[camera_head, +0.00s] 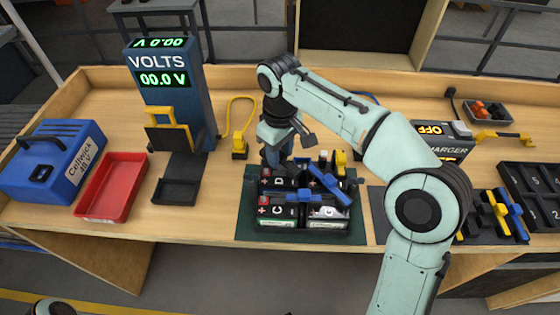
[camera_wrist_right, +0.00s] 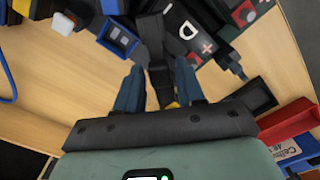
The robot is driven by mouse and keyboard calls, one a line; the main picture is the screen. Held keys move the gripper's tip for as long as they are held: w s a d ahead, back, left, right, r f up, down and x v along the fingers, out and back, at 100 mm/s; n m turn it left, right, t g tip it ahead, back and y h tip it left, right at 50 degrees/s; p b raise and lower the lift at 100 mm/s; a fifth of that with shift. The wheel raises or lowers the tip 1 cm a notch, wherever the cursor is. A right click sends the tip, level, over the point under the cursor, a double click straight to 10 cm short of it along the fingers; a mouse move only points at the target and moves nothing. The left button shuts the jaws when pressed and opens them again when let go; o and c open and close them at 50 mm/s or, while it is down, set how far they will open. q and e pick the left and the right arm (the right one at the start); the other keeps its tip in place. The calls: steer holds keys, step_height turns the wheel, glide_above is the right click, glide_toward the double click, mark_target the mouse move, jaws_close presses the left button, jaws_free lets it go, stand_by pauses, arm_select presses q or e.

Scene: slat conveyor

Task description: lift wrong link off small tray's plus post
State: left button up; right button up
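Black-cased batteries marked D (camera_head: 279,182), C (camera_head: 277,210) and G (camera_head: 328,212) stand packed together in a tray on a dark green mat (camera_head: 250,232). One blue link (camera_head: 290,196) lies across the pack. Another blue link (camera_head: 330,187) lies tilted at its right; I cannot tell which is the wrong one. My right gripper (camera_head: 282,160) is at the pack's back left, near D. In the wrist view its fingers (camera_wrist_right: 158,92) are apart, with a black strip behind the gap and battery D (camera_wrist_right: 188,32) beyond. The plus post is not clear.
A voltmeter (camera_head: 175,95), red tray (camera_head: 112,186) and blue case (camera_head: 52,160) stand left. A charger (camera_head: 442,140) and a dark holder with yellow and blue links (camera_head: 497,215) are at right. A yellow piece (camera_head: 340,160) stands behind the pack. Bare tabletop lies left of the mat.

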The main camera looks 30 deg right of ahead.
steer(key=shift+f, duration=0.5)
jaws_close()
